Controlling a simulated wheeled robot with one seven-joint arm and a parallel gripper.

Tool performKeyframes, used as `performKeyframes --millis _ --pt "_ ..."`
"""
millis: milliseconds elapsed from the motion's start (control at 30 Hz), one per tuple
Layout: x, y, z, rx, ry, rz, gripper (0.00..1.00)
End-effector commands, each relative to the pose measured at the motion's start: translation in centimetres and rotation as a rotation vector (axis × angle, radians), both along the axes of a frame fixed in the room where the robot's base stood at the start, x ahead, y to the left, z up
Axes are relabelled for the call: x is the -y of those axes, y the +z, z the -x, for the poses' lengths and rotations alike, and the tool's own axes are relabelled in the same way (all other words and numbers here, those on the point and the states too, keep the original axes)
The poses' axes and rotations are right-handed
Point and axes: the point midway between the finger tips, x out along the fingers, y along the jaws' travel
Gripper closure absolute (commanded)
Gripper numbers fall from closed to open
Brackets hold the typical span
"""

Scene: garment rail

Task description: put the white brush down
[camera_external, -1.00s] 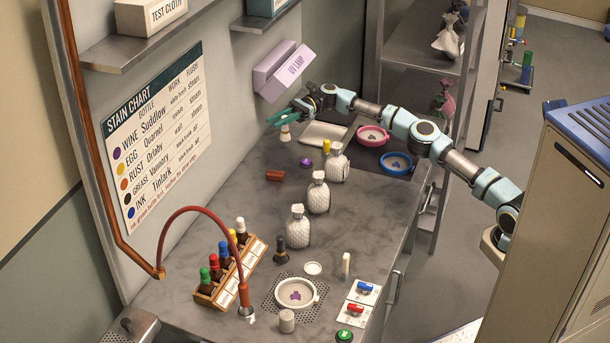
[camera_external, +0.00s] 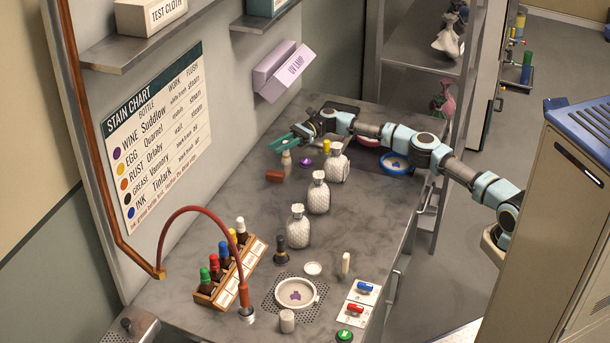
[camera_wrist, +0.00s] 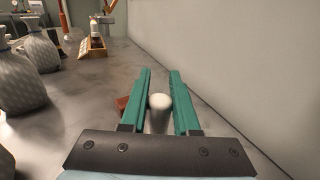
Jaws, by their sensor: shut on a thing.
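My gripper (camera_external: 284,143) is shut on the white brush (camera_external: 287,163) and holds it upright, over the back left of the grey worktop (camera_external: 250,185) near the wall. In the wrist view the pale rounded handle of the brush (camera_wrist: 160,110) stands between the two green fingers of my gripper (camera_wrist: 161,90). The lower end of the brush is beside a red-brown block (camera_external: 275,176). I cannot tell whether it touches the worktop.
A blue bowl (camera_external: 397,163) is at the back right. A bottle rack (camera_external: 230,280) and a white dish (camera_external: 295,293) are in front. Bare worktop lies left of the bottles.

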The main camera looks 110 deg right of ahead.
Motion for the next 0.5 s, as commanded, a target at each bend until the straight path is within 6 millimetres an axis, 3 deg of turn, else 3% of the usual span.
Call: performKeyframes --millis 33,67,100,300,500 --pt "0.0 -0.09 -0.01 0.0 0.0 0.0 1.0" --pt "0.0 -0.13 -0.01 0.0 0.0 0.0 0.7" --pt "0.0 -0.08 -0.01 0.0 0.0 0.0 0.65" --pt "0.0 -0.07 -0.01 0.0 0.0 0.0 0.43" --pt "0.0 -0.06 -0.01 0.0 0.0 0.0 0.41"
